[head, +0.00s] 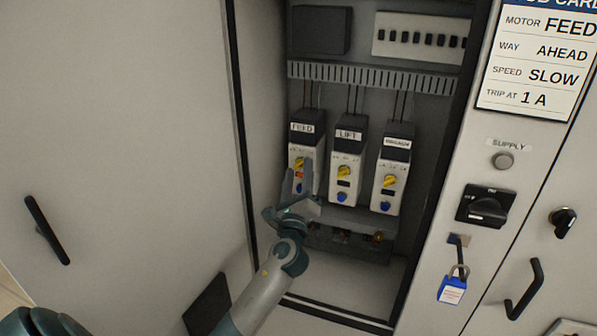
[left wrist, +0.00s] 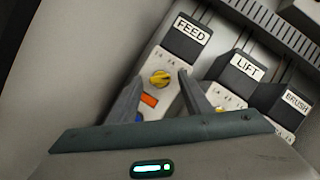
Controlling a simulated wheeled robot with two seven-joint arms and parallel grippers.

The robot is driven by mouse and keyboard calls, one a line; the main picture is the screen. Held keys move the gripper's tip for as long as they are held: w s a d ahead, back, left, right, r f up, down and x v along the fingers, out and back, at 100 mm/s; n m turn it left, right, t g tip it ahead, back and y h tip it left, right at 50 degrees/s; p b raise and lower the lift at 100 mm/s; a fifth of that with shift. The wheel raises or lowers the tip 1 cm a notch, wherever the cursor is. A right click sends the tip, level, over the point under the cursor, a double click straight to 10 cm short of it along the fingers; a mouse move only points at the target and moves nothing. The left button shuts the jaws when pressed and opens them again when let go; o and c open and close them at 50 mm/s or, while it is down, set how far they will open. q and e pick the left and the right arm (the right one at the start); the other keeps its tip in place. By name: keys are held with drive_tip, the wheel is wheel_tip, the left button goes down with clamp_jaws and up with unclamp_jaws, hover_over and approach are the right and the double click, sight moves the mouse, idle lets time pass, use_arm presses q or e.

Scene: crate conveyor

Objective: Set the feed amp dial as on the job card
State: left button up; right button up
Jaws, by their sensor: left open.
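The job card (head: 538,62) at the upper right reads motor FEED, way AHEAD, speed SLOW, trip at 1 A. The FEED unit (head: 303,140) is the leftmost of three in the open cabinet. Its yellow amp dial (head: 299,162) also shows in the left wrist view (left wrist: 160,78), with an orange patch (left wrist: 149,99) below it. The dial's exact setting is too small to read. My left gripper (head: 298,184) is open in front of the FEED unit's lower part. In the wrist view its fingertips (left wrist: 161,82) stand either side of the dial. I cannot tell whether they touch it. My right gripper is not in view.
The LIFT unit (head: 346,150) and a third unit (head: 393,160), labelled BRUSH in the wrist view, stand close to the right. A slotted duct (head: 370,77) runs above. A black rotary switch (head: 486,206) and blue padlock (head: 452,288) are on the right panel.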

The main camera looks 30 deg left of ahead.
use_arm(q)
drive_tip(key=c, duration=1.1)
drive_tip(key=shift+o, duration=0.2)
